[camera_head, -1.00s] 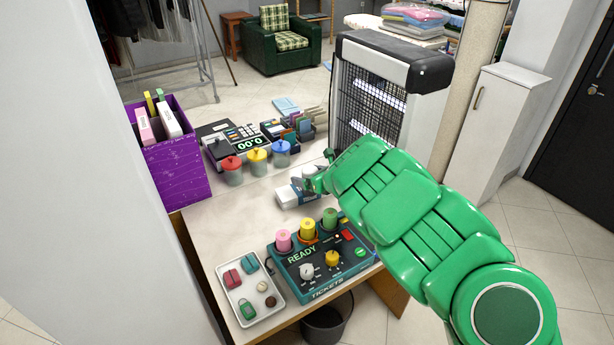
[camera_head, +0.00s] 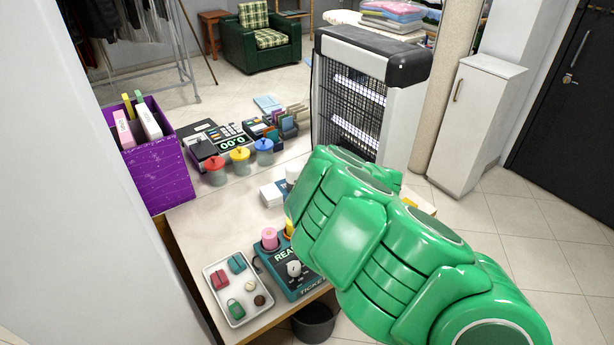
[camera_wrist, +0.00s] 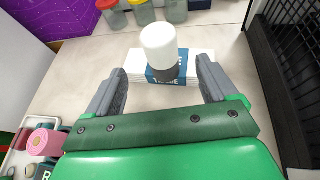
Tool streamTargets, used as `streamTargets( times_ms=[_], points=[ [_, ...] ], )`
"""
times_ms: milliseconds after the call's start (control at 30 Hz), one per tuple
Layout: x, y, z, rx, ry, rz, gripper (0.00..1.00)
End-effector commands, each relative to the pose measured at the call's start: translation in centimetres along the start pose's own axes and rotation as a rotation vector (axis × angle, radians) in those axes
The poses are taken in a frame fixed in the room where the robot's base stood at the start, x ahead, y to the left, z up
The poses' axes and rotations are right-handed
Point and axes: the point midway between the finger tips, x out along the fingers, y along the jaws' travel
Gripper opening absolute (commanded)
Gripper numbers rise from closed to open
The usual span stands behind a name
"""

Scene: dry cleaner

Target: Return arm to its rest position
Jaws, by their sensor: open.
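My gripper (camera_wrist: 163,90) shows in the wrist view with its two grey fingers spread wide and nothing between them. Beyond the fingertips, a white-topped cylinder with a dark lower part (camera_wrist: 159,46) stands at a small stack of white and blue cards (camera_wrist: 136,65) on the counter. I cannot tell whether it rests on the cards or in front of them. In the head view my green arm covers my gripper and part of the counter; the cards (camera_head: 272,194) show just left of the arm.
The ticket machine (camera_head: 291,268) is partly hidden behind my arm. A white tray (camera_head: 213,275) of small items lies left of it. Lidded jars (camera_head: 240,162), a purple box (camera_head: 160,176) and a black-grilled heater-like unit (camera_head: 350,100) border the counter (camera_head: 205,225). Its left middle is clear.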

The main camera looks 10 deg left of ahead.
Motion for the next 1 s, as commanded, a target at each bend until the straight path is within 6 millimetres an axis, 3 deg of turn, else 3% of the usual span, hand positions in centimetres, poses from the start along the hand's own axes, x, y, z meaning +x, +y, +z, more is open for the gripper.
streamTargets(
  times_ms=[200, 700, 833, 1000],
  points=[
    [-0.9, -0.1, 0.1, 0.000, 0.000, -0.004, 0.86],
    [-0.9, -0.2, 0.4, 0.007, -0.002, -0.011, 0.86],
    [-1.5, -1.7, 2.4, 0.069, -0.010, -0.080, 0.86],
    [-3.6, -5.3, 7.2, 0.268, -0.051, -0.262, 0.86]
  ],
)
